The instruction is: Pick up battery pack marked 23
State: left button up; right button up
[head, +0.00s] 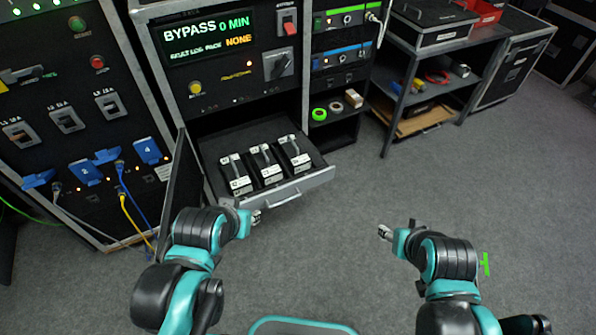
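Three dark battery packs stand in a row in the open drawer (318,180): a left pack (236,178), a middle pack (265,166) and a right pack (294,152). Each has a pale handle on top and a white label; the numbers are too small to read, so I cannot tell which is 23. My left gripper (257,216) is just in front of the drawer's left front corner, apart from the packs. My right gripper (382,232) is over the floor, right of the drawer and away from it. Neither gripper visibly holds anything; their finger gaps are too small to judge.
The cabinet above the drawer has a display (207,38) reading BYPASS 0 MIN. A dark door panel (181,190) stands at the drawer's left. Blue plugs and cables hang from the left cabinet. A shelf cart (432,75) stands at the back right. The grey floor in front is clear.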

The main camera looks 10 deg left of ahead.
aim_at(269, 171)
jog(key=i+l+u, duration=0.15)
jog(key=u, duration=0.5)
jog(key=i+l+u, duration=0.1)
jog(key=l, duration=0.25)
jog(key=i+l+u, duration=0.1)
jog(key=l, duration=0.25)
jog(key=i+l+u, duration=0.15)
jog(key=l, duration=0.2)
jog(key=i+l+u, duration=0.1)
jog(key=l, duration=0.3)
jog(key=i+l+u, duration=0.1)
jog(key=l, duration=0.3)
jog(key=i, duration=0.1)
